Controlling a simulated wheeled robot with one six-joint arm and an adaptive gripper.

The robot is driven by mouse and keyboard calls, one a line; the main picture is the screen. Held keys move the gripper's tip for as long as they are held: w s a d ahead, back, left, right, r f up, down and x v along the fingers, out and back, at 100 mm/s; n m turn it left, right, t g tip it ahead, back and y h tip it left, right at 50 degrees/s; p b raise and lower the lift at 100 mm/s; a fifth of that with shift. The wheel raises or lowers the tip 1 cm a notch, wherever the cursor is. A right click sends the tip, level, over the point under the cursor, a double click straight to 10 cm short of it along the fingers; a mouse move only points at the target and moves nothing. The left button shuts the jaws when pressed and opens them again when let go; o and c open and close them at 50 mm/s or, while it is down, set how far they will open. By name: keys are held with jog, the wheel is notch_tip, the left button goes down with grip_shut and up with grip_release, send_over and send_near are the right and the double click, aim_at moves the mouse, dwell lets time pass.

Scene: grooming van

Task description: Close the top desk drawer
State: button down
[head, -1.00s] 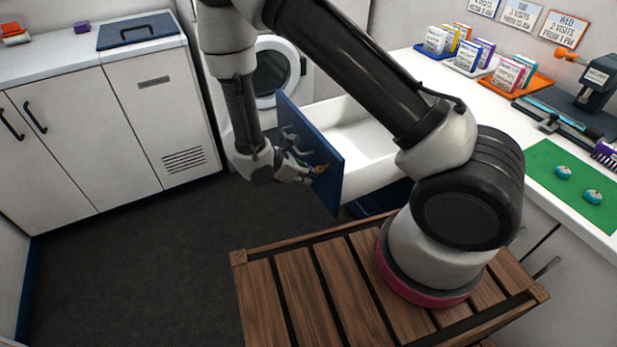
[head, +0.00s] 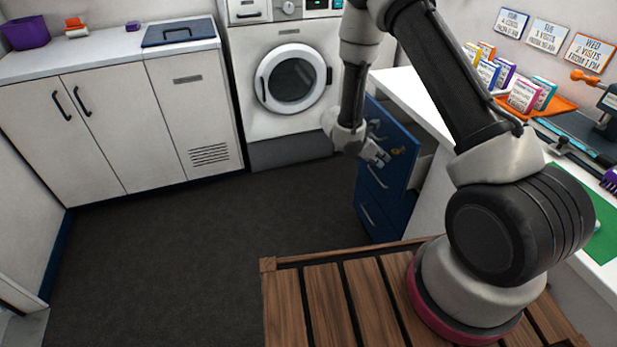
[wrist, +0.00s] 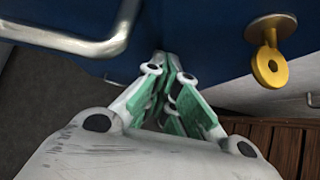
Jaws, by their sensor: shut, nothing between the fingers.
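The top desk drawer's blue front (head: 405,135) stands a little out from the desk, and a strip of its pale side (head: 423,166) shows behind it. In the wrist view the blue front (wrist: 210,30) fills the top, with a silver bar handle (wrist: 75,40) on the left and a yellow key (wrist: 270,66) on the right. My gripper (head: 383,159) is shut and empty. In the wrist view its fingertips (wrist: 168,66) are at the blue front, between handle and key. They look to be touching it, below the handle's level in the head view.
Blue lower drawers (head: 373,218) sit under the top one and look shut. The white desk top (head: 400,88) carries boxes and trays. A washing machine (head: 285,90) and white cabinets (head: 115,130) stand at the back. The dark floor (head: 210,250) to the left is clear.

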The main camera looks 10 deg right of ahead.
jog(key=d, duration=0.2)
jog(key=w+d, duration=0.1)
jog(key=d, duration=0.5)
jog(key=shift+w, duration=0.25)
jog(key=shift+d+r, duration=0.1)
